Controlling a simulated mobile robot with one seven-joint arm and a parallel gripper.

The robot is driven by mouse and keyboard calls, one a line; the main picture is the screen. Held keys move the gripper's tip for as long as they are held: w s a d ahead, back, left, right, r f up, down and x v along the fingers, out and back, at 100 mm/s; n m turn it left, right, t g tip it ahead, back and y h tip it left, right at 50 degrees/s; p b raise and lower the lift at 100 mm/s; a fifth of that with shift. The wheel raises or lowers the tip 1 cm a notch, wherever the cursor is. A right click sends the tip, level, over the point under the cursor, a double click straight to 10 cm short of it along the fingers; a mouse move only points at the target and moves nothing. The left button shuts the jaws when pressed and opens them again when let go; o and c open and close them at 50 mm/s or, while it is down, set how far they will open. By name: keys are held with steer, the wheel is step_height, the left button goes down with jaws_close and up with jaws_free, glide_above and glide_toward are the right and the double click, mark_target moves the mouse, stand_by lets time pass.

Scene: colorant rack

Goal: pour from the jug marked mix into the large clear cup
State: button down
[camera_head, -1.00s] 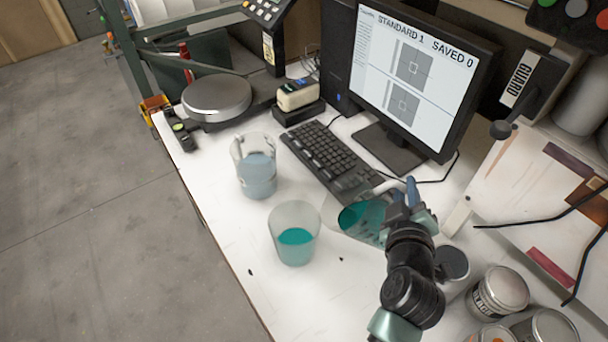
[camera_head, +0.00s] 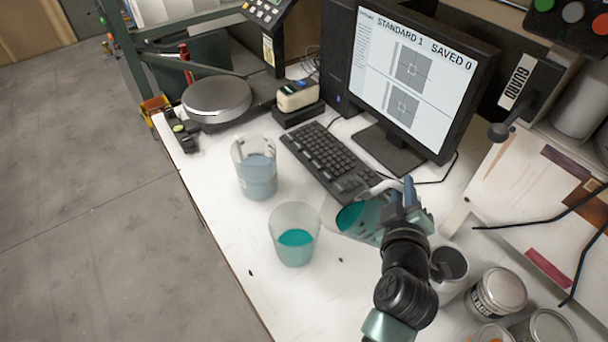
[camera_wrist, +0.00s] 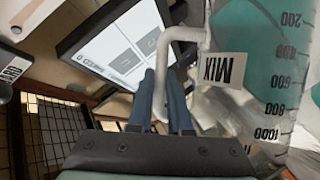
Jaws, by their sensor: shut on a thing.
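The jug marked mix (camera_head: 362,222) is clear and holds teal liquid. It is tilted well over to the left, its mouth near the right rim of the large clear cup (camera_head: 283,222). The cup stands upright on the table with teal liquid in its lower part. I see no stream between them. My gripper (camera_head: 408,192) is right of the jug, shut on its pale handle. In the wrist view the fingers (camera_wrist: 163,98) close around the handle, beside the MIX label (camera_wrist: 222,70) and volume marks. The jug's far side is hidden.
Another clear jug (camera_head: 257,178) with bluish liquid stands behind the cup. The table's front-left edge is clear.

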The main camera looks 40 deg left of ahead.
steer(key=shift+s+a+r+n+t+p, duration=0.2)
steer(key=shift+a+r+n+p, duration=0.1)
steer(key=shift+r+p, duration=0.15)
steer(key=shift+s+a+r+n+t+p, duration=0.1)
steer(key=shift+s+a+r+n+p, duration=0.05)
steer(key=shift+r+n+p, duration=0.3)
steer(key=shift+s+a+r+n+t+p, duration=0.1)
steer(key=shift+s+a+r+n+p, duration=0.15)
steer(key=shift+r, duration=0.3)
stand_by(3.5)
steer(key=w+d+f+m+b, duration=0.1)
steer(key=f+b, duration=0.1)
steer(key=w+d+f+m+g+b, duration=0.1)
steer(key=f+b, duration=0.2)
steer(key=w+d+f+m+g+b, duration=0.1)
steer(key=d+f+m+b, duration=0.1)
steer(key=f, duration=0.1)
steer(key=shift+w+y, duration=0.1)
steer(key=shift+y, duration=0.2)
steer(key=shift+w+r, duration=0.1)
steer(key=shift+r, duration=0.15)
steer(key=shift+d+f+m+b, duration=0.2)
steer(key=shift+f+m+b, duration=0.1)
steer(key=shift+f+b, duration=0.05)
steer(key=w+d+r+m+g+y+p, duration=0.1)
steer(key=w+d+r+m+g+y, duration=0.1)
steer(key=w+d+r+m, duration=0.1)
steer(key=shift+d+r+m+y, duration=0.25)
steer(key=shift+r+m+y, duration=0.05)
steer(key=shift+r+m, duration=0.3)
